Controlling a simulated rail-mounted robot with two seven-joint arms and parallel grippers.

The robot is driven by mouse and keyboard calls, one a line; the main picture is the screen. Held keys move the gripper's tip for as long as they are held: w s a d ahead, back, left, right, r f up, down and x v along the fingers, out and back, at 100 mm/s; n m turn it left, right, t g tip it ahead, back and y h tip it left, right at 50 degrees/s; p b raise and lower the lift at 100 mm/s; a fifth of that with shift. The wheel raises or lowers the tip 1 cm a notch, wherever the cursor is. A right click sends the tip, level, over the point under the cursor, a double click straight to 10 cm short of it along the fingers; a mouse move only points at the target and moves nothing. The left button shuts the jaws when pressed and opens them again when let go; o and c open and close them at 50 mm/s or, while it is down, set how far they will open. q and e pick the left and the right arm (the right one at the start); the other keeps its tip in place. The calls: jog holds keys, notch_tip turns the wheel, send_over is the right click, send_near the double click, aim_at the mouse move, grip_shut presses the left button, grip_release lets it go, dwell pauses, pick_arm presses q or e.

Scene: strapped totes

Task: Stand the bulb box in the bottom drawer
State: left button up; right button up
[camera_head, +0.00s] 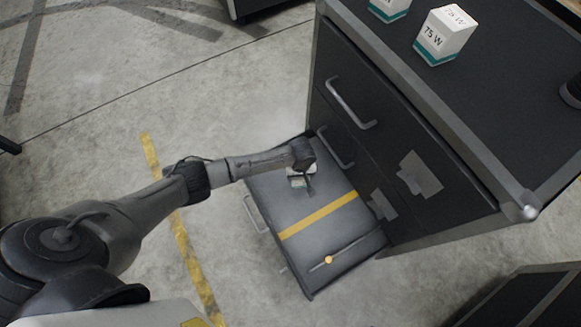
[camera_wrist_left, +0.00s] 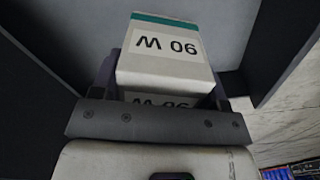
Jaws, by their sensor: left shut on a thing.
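Only a small pale part of the box (camera_head: 296,169) shows there, mostly hidden by the gripper. I cannot tell whether the box touches the drawer floor. Dark drawer walls show on both sides in the wrist view. My right gripper is not in view.
A yellow strip (camera_head: 318,215) crosses the drawer, with a thin rod bearing an orange bead (camera_head: 328,260) nearer its front right. The dark cabinet (camera_head: 400,120) has closed drawers above. A 75 W box (camera_head: 444,36) and a second, cut-off box (camera_head: 389,8) stand on top.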

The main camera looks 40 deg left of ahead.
pick_arm(q)
jog(key=a+f+b, duration=0.2)
jog(key=a+f, duration=0.1)
jog(key=a+f+b, duration=0.2)
jog(key=f+b, duration=0.1)
jog(key=a+f+b, duration=0.3)
jog(key=shift+w+a+f, duration=0.1)
jog(key=shift+w+a, duration=0.15)
jog(key=shift+a, duration=0.05)
jog(key=o, duration=1)
jog(key=shift+f, duration=0.1)
jog(key=shift+c, duration=0.2)
